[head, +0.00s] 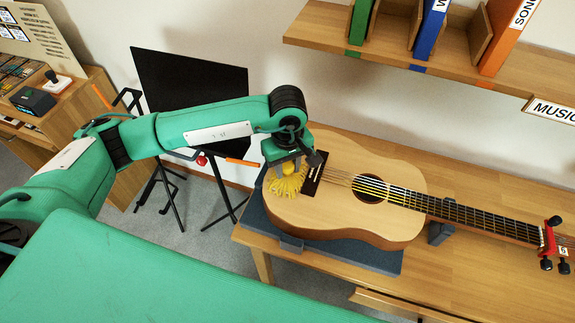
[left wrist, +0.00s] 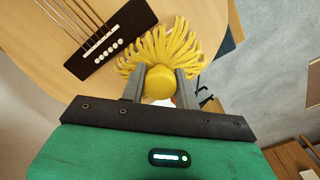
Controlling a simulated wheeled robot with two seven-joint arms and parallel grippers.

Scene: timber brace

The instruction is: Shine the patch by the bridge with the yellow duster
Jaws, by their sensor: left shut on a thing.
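The yellow duster (head: 287,182) has looped strands and a round yellow knob. In the left wrist view the duster's strands (left wrist: 165,48) spread on or just over the guitar top beside the bridge. My left gripper (head: 288,163) is shut on the duster's knob, which shows between its two grey fingers (left wrist: 160,84). The guitar (head: 400,213) lies face up, and its dark bridge (head: 313,172) is just right of the duster. The bridge also shows in the left wrist view (left wrist: 110,45). The patch cannot be made out; the duster may cover it. My right gripper is not in view.
The guitar rests on a dark grey mat (head: 375,258) on a wooden bench (head: 470,265), with a neck support (head: 439,232) under it. A shelf (head: 420,61) with coloured binders hangs above. A black music stand (head: 185,80) stands behind my left arm.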

